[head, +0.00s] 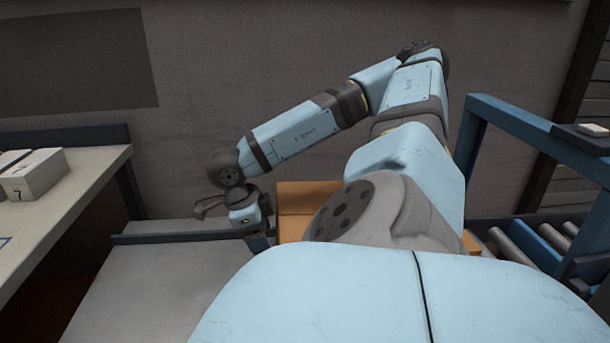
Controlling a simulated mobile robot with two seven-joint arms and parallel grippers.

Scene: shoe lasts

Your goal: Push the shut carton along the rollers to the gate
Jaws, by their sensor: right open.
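The orange-brown carton (304,197) stands behind my right arm, near the middle of the head view. My arm hides much of it, so I cannot see whether its top is fully shut. My right gripper (245,218) is just left of the carton, with its jaws open and nothing seen between them. I cannot tell whether it touches the carton. Grey rollers (522,248) show at the right, partly hidden by my arm. A blue frame (535,122) rises over them; I cannot tell whether it is the gate. My left gripper is out of view.
A table (95,178) with white boxes (35,175) stands at the left. A bare grey surface (150,285) lies in front of the gripper. A small pale item (592,130) rests on top of the blue frame. A wall closes off the back.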

